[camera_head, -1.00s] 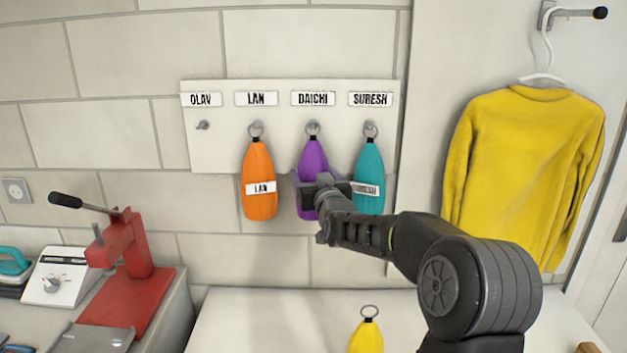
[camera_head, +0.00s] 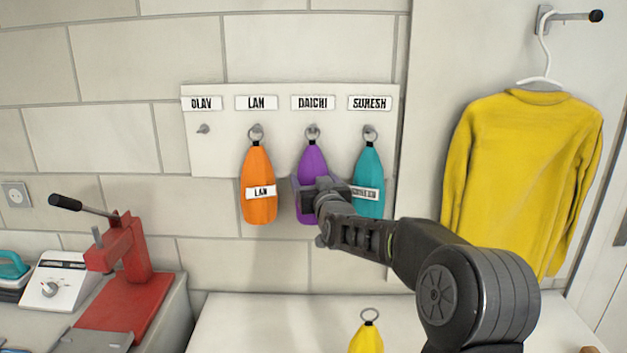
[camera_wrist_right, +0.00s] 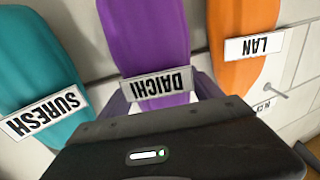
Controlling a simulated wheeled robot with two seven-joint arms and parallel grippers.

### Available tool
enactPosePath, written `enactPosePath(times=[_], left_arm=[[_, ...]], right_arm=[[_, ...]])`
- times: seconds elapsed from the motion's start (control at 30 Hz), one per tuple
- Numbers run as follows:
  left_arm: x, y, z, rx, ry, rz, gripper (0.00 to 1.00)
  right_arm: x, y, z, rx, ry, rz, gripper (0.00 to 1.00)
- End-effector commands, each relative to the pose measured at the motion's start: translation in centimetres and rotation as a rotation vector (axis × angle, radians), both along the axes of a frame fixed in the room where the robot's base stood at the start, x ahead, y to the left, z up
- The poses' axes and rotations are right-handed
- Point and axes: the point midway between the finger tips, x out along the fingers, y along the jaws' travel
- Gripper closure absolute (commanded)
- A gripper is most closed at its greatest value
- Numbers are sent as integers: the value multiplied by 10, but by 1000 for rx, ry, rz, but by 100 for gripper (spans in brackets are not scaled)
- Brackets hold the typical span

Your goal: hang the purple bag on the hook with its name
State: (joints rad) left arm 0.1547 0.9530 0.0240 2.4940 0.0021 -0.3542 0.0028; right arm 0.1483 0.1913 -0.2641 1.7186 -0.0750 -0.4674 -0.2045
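The purple bag (camera_head: 313,160) hangs below the DAICHI label (camera_head: 313,103), with its ring at the hook (camera_head: 312,131). The right wrist view shows the bag (camera_wrist_right: 150,40) with a DAICHI tag (camera_wrist_right: 157,85) on it. My right gripper (camera_head: 318,195) is at the bag's lower half, its fingers spread on either side with small gaps beside the bag; it looks open. The gripper's body hides part of the bag's lower end. My left gripper is not in view.
An orange LAN bag (camera_head: 259,170) and a teal SURESH bag (camera_head: 369,160) hang close on either side. The OLAV hook (camera_head: 203,129) is empty. A yellow bag (camera_head: 367,338) is on the white surface below. A yellow sweater (camera_head: 520,170) hangs at right.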

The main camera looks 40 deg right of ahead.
Motion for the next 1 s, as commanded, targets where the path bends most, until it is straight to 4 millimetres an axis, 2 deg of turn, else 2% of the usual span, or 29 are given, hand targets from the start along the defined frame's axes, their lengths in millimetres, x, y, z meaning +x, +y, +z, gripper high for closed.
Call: enactPosePath(times=[0.03,0.27,0.77,1.0], left_arm=[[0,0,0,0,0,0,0],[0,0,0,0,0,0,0],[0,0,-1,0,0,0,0],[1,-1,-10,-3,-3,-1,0]], right_arm=[[0,-2,-3,2,5,-3,19],[0,-3,-3,2,5,-4,1],[-4,-5,-4,3,6,-10,1],[-27,7,-3,2,1,-7,1]])
